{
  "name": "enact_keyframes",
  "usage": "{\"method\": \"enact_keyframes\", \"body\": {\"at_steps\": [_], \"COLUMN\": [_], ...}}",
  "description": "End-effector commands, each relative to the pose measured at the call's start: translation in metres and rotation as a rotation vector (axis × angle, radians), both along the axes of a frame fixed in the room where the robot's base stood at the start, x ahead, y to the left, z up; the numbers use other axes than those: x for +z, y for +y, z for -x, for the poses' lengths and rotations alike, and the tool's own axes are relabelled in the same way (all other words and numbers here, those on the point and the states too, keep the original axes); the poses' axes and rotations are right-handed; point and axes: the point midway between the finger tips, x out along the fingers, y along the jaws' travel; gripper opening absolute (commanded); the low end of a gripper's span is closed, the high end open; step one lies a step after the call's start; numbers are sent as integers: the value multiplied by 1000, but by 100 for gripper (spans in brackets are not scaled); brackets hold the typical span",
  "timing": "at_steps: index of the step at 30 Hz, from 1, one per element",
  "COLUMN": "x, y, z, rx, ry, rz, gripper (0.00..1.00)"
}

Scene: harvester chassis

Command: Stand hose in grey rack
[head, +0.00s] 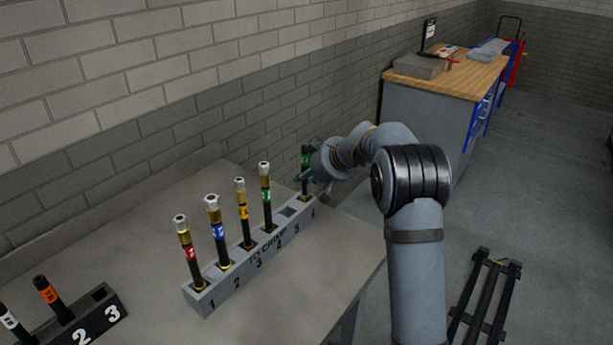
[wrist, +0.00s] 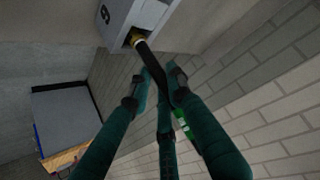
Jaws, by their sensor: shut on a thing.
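The grey rack (head: 240,267) stands on the table with numbered slots. Black hoses with red (head: 187,252), blue (head: 219,230), yellow (head: 243,212) and green (head: 266,196) bands stand upright in slots 1 to 4. Slot 5 looks empty. My gripper (head: 309,177) is at the rack's far end, shut on a black hose (head: 305,183) with a green band, upright at slot 6. In the wrist view, my gripper's dark green fingers (wrist: 162,88) close around this hose (wrist: 151,62). Its yellow-ringed end is at the slot opening of the rack (wrist: 117,17); its depth is unclear.
A black rack (head: 90,322) at the lower left holds hoses with white (head: 10,320) and orange (head: 47,290) bands; its slot 3 looks empty. A brick wall runs behind the table. A wooden-topped workbench (head: 450,75) stands beyond my arm.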

Motion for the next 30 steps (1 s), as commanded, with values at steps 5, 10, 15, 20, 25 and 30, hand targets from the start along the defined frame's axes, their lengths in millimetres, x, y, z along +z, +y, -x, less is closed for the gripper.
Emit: {"method": "enact_keyframes", "body": {"at_steps": [5,10,15,20,25,30], "x": [-6,-8,-8,-8,-8,-8], "y": [0,0,0,0,0,0], "z": [0,0,0,0,0,0], "rx": [0,0,0,-1,-1,-1], "ry": [-1,-1,-1,0,0,0], "rz": [-1,-1,-1,-1,-1,-1], "gripper": [0,0,0,0,23,33]}}
